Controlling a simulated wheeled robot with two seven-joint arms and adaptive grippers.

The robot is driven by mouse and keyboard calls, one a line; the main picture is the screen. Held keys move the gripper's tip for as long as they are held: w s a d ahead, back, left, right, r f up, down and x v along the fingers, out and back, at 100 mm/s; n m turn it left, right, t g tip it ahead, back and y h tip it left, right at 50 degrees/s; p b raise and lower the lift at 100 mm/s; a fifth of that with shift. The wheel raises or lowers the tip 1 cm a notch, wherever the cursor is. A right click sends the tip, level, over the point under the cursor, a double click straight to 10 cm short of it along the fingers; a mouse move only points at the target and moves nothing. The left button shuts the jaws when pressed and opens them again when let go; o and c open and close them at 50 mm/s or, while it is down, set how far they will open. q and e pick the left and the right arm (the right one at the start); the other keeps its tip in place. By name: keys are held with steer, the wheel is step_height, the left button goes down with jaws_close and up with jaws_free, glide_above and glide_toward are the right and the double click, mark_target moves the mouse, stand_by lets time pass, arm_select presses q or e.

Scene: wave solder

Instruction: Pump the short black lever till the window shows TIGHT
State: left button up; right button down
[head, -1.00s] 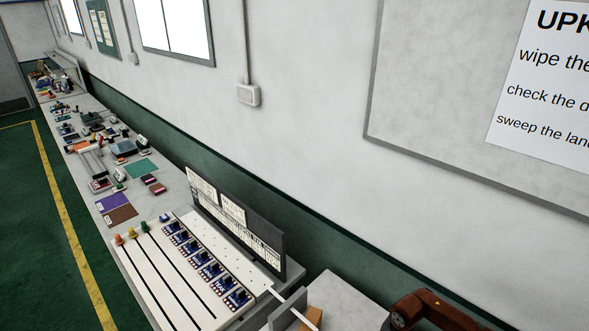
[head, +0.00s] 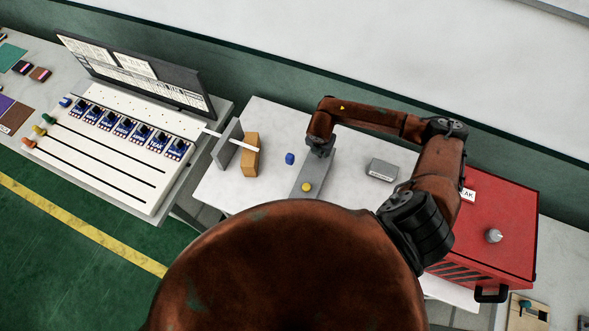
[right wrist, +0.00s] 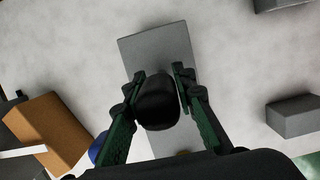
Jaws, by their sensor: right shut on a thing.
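A grey box-shaped base (head: 318,167) stands on the white table, with a yellow button (head: 306,187) at its near end. My right gripper (head: 320,149) is over the far end of this base. In the right wrist view, the green-fingered right gripper (right wrist: 158,80) is shut on the short black lever (right wrist: 157,105), whose rounded top shows between the fingers. The grey base (right wrist: 150,48) lies beneath it. In the head view my gripper hides the lever. No window wording can be read in either view. My left gripper is not in view.
Left of the base are a small blue knob (head: 290,159), an orange-brown block (head: 250,155) and a grey upright plate (head: 227,143). To the right are a small grey box (head: 382,170) and a red cabinet (head: 500,215). Bare tabletop separates the base from these.

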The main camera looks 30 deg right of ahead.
steer(key=shift+s+a+f+t+h+b, duration=0.2)
steer(key=shift+s+a+f+b, duration=0.05)
steer(key=shift+a, duration=0.15)
steer(key=shift+s+a+f+t+h+b, duration=0.2)
steer(key=shift+s+a+b, duration=0.05)
steer(key=shift+a, duration=0.15)
steer(key=shift+s, duration=0.1)
steer(key=shift+r, duration=0.15)
steer(key=shift+d, duration=0.1)
